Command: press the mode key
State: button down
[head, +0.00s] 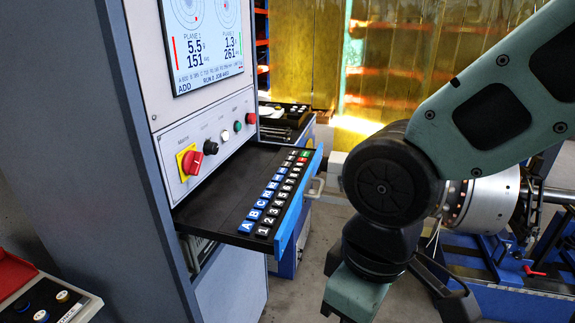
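The keyboard drawer (215,185) is pulled out from the machine cabinet. It carries a row of blue lettered keys (262,203) beside a row of black number keys (277,208), with a green key (305,154) and a red key (301,160) at the far end. The near blue keys read A, B and C. The labels farther along are too small to read surely, so I cannot tell which is the mode key. My gripper (357,294) hangs low to the right of the drawer, apart from the keys. Its fingertips cannot be made out, and the bottom edge cuts it off.
A screen (203,40) sits above a panel with a red rotary switch (192,161) and several buttons. A rotor (490,200) on a blue stand is at right. A control box (50,303) is at lower left.

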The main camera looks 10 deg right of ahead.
aim_at(286, 164)
jog(key=i+l+u, duration=0.15)
jog(key=u, duration=0.2)
jog(key=l+u, duration=0.3)
jog(key=i+l+u, duration=0.15)
jog(key=l+u, duration=0.2)
jog(key=l+z, duration=0.3)
jog(key=z, duration=0.2)
